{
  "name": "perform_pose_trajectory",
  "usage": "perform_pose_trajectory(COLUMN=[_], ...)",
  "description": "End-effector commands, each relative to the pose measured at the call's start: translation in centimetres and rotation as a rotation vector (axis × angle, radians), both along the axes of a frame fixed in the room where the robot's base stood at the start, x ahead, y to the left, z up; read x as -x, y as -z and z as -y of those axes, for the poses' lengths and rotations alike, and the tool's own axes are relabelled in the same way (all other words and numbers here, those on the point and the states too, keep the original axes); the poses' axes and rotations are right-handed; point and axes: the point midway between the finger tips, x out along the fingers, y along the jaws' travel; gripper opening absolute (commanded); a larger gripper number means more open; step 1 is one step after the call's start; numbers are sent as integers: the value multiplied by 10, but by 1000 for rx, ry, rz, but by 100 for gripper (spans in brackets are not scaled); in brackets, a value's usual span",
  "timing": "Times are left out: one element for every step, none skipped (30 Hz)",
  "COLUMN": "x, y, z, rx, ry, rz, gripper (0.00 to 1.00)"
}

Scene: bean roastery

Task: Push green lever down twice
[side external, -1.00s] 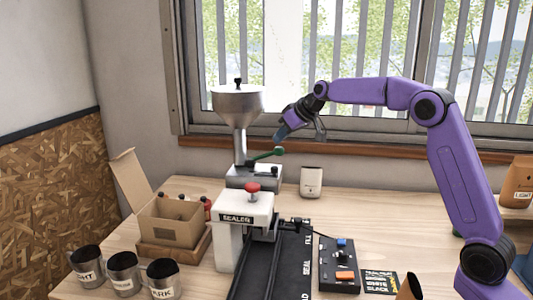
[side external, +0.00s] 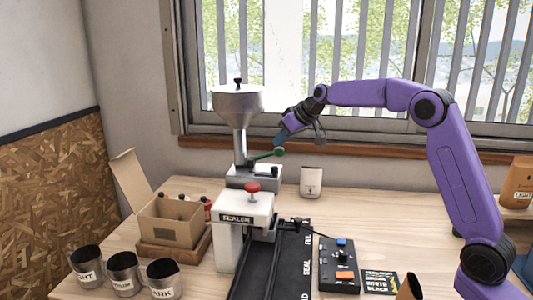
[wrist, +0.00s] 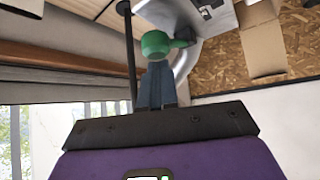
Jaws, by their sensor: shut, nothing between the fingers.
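The green lever (side external: 262,155) sticks out to the right from the metal hopper machine (side external: 240,178), close to level, with a round green knob at its end. In the wrist view the green knob (wrist: 156,43) is just beyond my fingertips. My gripper (side external: 279,138) is shut and empty, tilted down to the left, with its tips just above the knob. In the wrist view my gripper (wrist: 156,66) has its fingers together and lined up with the knob. I cannot tell whether the tips touch it.
The white sealer (side external: 246,215) with a red knob stands in front of the hopper machine. A small white canister (side external: 311,181) stands right of the lever. A control box (side external: 339,264), an open carton (side external: 170,222) and labelled mugs (side external: 124,272) are nearer the front. The window is behind.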

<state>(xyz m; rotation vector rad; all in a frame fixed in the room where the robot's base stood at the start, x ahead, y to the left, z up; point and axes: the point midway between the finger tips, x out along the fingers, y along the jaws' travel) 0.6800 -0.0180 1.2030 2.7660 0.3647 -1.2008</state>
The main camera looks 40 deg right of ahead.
Motion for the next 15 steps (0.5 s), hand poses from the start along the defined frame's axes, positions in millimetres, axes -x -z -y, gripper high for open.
perform_pose_trajectory(x=[0, 0, 0, 0, 0, 0, 0, 0, 0, 0, 0, 0, 0, 0, 0], y=[2, 3, 4, 5, 6, 7, 8, 9, 10, 10, 11, 12, 13, 14, 15], z=[0, 0, -1, -1, -1, -1, -1, -1, -1, -1, -1, -1, -1, -1, -1], rx=[0, 0, 0, 0, -1, -1, -1, -1, -1, -1, -1, -1, -1, -1, 0], ry=[-1, -1, -1, -1, -1, -1, -1, -1, -1, -1, -1, -1, -1, -1, -1], rz=[-2, -2, -2, -3, -3, -3, -3, -3, -3, -3, -3, -3, -3, -3, -4], gripper=[0, 0, 0, 0, 0, 0, 0, 0, 0, 0, 0, 0, 0, 0, 0])
